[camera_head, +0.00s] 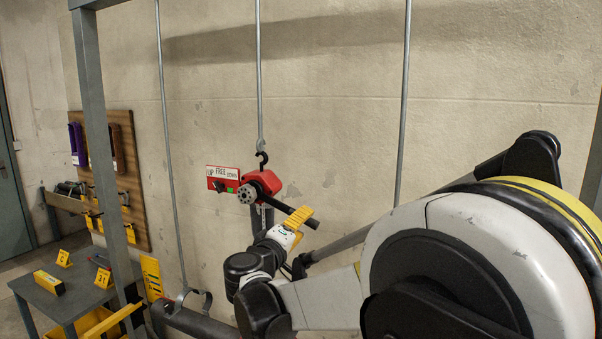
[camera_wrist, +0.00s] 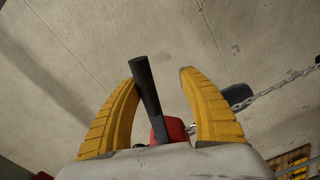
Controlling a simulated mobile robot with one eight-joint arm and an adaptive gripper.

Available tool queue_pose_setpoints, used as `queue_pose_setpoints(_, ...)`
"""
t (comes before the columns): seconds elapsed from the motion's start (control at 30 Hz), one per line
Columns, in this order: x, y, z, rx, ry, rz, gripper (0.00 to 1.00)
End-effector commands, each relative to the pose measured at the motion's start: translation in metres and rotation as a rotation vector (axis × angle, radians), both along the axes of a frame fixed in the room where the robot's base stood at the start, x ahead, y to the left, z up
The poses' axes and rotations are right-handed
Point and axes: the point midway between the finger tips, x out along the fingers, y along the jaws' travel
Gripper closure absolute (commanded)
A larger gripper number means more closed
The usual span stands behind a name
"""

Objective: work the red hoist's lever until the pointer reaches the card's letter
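The red hoist (camera_head: 264,182) hangs from a hook in front of the wall, and part of its red body shows in the wrist view (camera_wrist: 174,129). Its black lever (camera_head: 281,208) slants down to the right. My gripper (camera_head: 298,218) is at the lever's outer part. In the wrist view my gripper (camera_wrist: 158,77) is open, with the lever (camera_wrist: 147,88) between its yellow fingers, close to the left one. Contact cannot be told. A yellow marked strip (camera_head: 152,278) stands at the lower left; its letters and any pointer are too small to tell.
A red sign (camera_head: 222,180) reading UP, FREE, DOWN is just left of the hoist. A grey post (camera_head: 98,130) stands to the left. A grey table (camera_head: 60,302) with yellow cards and a yellow bin are at lower left. A chain (camera_wrist: 283,83) runs right of my fingers.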

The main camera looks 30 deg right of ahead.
Motion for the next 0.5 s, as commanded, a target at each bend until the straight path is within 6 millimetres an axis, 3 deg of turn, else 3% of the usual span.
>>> queue_pose_setpoints(0.03, 0.004, 0.003, -0.011, 0.012, -0.013, 0.004, 0.57)
queue_pose_setpoints(0.2, 0.012, 0.010, -0.028, 0.051, -0.063, 0.004, 0.57)
queue_pose_setpoints(0.5, 0.014, 0.012, -0.028, 0.064, -0.079, 0.004, 0.57)
